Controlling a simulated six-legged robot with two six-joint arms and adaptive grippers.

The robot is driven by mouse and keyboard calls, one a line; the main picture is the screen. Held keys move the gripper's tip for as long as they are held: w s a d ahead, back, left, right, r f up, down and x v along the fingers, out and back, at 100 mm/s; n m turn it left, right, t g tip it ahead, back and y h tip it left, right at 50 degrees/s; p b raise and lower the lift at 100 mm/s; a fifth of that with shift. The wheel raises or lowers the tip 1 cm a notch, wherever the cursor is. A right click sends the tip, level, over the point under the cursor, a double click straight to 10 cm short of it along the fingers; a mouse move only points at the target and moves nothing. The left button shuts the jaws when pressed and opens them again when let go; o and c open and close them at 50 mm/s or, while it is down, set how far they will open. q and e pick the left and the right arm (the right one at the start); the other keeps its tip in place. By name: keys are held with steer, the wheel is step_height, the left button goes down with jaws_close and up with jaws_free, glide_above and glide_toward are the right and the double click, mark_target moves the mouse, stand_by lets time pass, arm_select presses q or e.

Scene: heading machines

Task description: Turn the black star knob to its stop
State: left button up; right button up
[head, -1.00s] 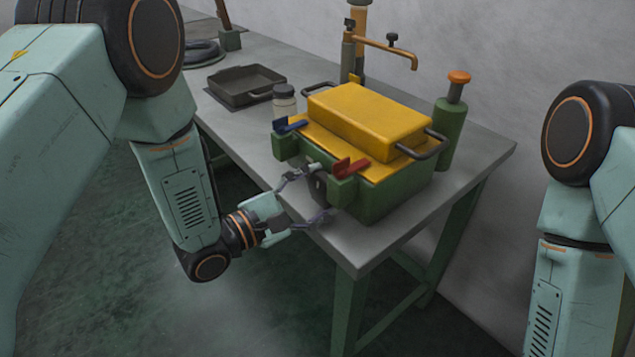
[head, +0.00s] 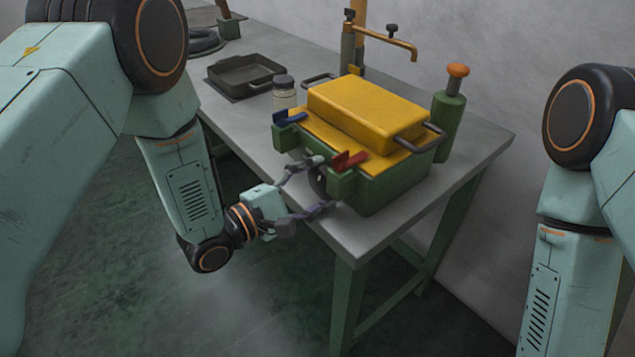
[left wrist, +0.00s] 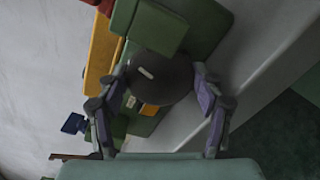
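The black knob (left wrist: 165,80) shows in the left wrist view as a dark round face with a short pale mark. In the head view it is a dark shape (head: 317,182) low on the front of the green machine (head: 395,188), partly hidden by my fingers. My left gripper (head: 326,182) is open, its fingers spread to either side of the knob. In the left wrist view the fingertips (left wrist: 159,70) lie close beside the knob's edges; I cannot tell whether they touch it. My right gripper is out of view.
The machine carries a yellow cover (head: 365,110), a blue lever (head: 290,118) and a red lever (head: 350,161) above the knob. A jar (head: 284,95), a dark tray (head: 245,75) and an orange-topped green cylinder (head: 449,118) stand nearby. The table's front edge is close below.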

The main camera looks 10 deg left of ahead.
arm_select(q)
steer(key=o, duration=0.5)
steer(key=shift+f, duration=0.1)
steer(key=shift+s, duration=0.1)
steer(key=shift+f, duration=0.1)
